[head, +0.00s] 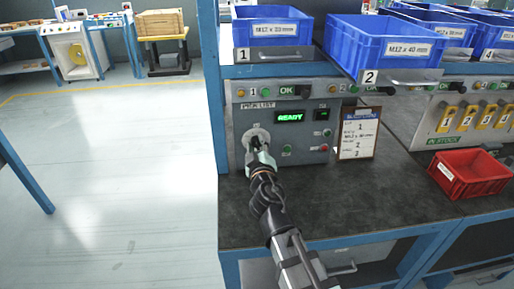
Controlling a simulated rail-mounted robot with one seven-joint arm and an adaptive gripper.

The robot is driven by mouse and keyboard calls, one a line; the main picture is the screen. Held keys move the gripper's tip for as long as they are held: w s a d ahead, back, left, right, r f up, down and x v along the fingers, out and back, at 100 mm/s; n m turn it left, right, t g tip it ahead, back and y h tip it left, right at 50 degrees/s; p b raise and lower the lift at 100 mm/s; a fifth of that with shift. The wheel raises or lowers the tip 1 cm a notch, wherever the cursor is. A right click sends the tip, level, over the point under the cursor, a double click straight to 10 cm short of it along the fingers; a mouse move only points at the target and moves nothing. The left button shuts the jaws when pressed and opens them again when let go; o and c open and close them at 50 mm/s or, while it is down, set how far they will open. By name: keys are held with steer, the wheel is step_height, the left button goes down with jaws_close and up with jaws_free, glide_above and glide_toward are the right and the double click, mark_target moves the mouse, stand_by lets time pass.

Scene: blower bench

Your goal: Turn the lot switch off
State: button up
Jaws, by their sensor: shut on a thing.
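The grey control panel (308,153) stands on the bench under the blue bins, with a green display reading "READY" (289,117). A round pale switch plate (249,133) is at the panel's left side; I take it as the lot switch. My gripper (259,148) reaches up from the front of the bench to this plate. Its fingers are shut on the switch's knob, which they mostly hide. The knob's exact angle and any position marks cannot be made out.
Blue bins 1 (271,28) and 2 (386,48) sit above the panel. A clipboard (359,134) stands right of the panel. A red bin (468,174) is on the bench at right. The dark bench top (345,198) is mostly clear.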

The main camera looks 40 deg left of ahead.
steer(key=n, duration=0.4)
steer(key=shift+a+n, duration=0.1)
steer(key=shift+n, duration=0.2)
steer(key=n, duration=0.5)
steer(key=shift+f, duration=0.1)
steer(key=o, duration=1.2)
steer(key=shift+c, duration=0.2)
steer(key=shift+s, duration=0.1)
steer(key=v, duration=0.7)
